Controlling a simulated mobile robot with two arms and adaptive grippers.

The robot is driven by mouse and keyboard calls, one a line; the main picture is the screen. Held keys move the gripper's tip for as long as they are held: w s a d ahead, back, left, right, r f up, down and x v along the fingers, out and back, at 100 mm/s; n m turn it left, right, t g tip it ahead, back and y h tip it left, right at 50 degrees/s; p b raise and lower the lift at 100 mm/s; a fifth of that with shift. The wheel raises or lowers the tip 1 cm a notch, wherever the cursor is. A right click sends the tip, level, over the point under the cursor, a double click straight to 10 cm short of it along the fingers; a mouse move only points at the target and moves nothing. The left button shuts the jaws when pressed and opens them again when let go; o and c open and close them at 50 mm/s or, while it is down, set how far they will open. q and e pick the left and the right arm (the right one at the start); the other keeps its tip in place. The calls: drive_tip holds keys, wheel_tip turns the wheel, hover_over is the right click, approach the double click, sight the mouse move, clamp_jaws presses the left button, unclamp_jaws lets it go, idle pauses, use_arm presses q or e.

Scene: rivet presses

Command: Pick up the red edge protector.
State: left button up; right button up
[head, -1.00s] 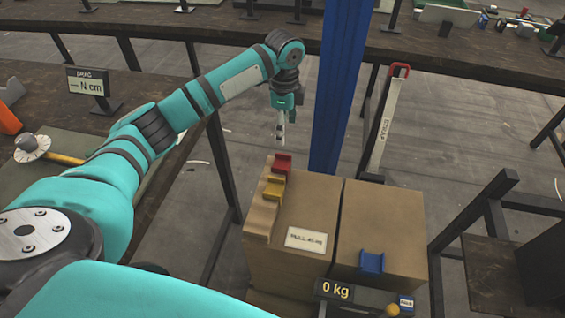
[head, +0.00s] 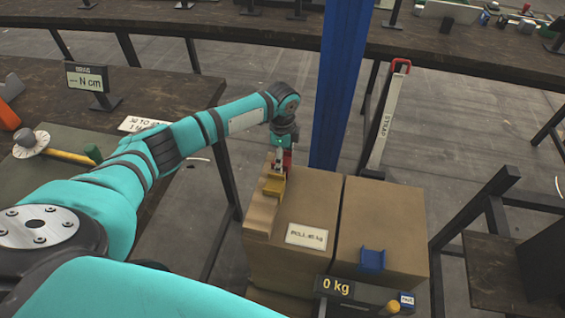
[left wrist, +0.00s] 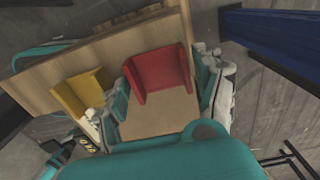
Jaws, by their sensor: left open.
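The red edge protector (head: 287,159) sits at the far left edge of the left cardboard box (head: 309,200). My left gripper (head: 280,163) is down at it and partly covers it in the head view. In the left wrist view the red edge protector (left wrist: 160,70) lies between the two spread fingers of the left gripper (left wrist: 162,88). One finger is on each side. The gripper is open; I cannot tell whether a finger touches the protector. My right gripper is not in view.
A blue edge protector (head: 372,260) is on the right box (head: 385,220). A blue post (head: 341,80) stands just right of the gripper.

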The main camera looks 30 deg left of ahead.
use_arm(q)
drive_tip(key=shift+c, duration=0.5)
drive_tip(key=c, duration=0.8)
drive_tip(key=shift+c, duration=0.2)
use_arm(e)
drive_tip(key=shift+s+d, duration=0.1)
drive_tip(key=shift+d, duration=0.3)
